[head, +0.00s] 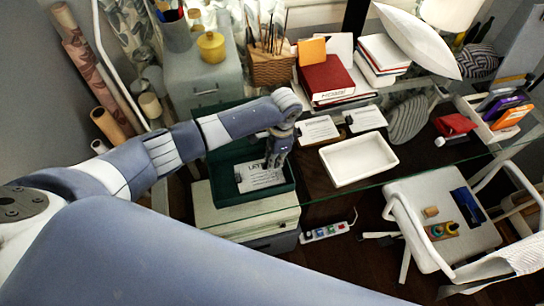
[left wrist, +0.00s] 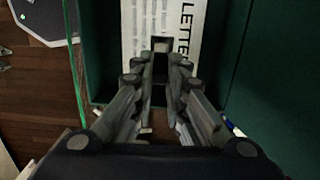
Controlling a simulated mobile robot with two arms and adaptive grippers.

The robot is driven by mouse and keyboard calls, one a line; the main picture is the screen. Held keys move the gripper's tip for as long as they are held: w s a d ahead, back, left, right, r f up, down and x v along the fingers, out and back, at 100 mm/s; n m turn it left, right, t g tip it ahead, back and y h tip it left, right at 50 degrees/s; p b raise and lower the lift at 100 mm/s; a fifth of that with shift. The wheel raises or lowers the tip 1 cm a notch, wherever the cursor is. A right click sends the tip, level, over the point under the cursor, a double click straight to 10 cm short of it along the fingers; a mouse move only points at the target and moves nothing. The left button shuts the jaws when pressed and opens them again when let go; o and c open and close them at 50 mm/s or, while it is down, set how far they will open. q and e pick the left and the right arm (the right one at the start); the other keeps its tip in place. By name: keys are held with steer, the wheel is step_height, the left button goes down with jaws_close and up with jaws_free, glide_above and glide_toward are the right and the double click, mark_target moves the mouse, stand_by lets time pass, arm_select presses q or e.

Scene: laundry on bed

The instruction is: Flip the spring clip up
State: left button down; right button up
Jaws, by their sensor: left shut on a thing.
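My left gripper (head: 278,160) reaches down into a dark green tray (head: 222,186) on the left side of the desk. In the tray lies a white printed sheet or card (head: 262,178). In the left wrist view its lettering reads "LETTE" (left wrist: 186,30). The fingers of my left gripper (left wrist: 160,72) are closed on a small black piece (left wrist: 160,45) at the edge of the white card; it looks like the spring clip, though the fingers hide most of it. I cannot tell its exact angle. My right gripper is not in view.
To the right are white cards (head: 318,130), an empty white tray (head: 345,176), and red books (head: 326,80). A white chair (head: 440,195) is at the lower right.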

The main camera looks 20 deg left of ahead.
arm_select(q)
steer(key=shift+w+d+r+g+y, duration=0.15)
steer(key=shift+w+d+g+y, duration=0.1)
steer(key=shift+g+y, duration=0.2)
stand_by(0.3)
steer(key=c, duration=1.6)
jaws_free()
steer(key=shift+s, duration=0.1)
steer(key=v, duration=1.2)
steer(key=shift+d, duration=0.1)
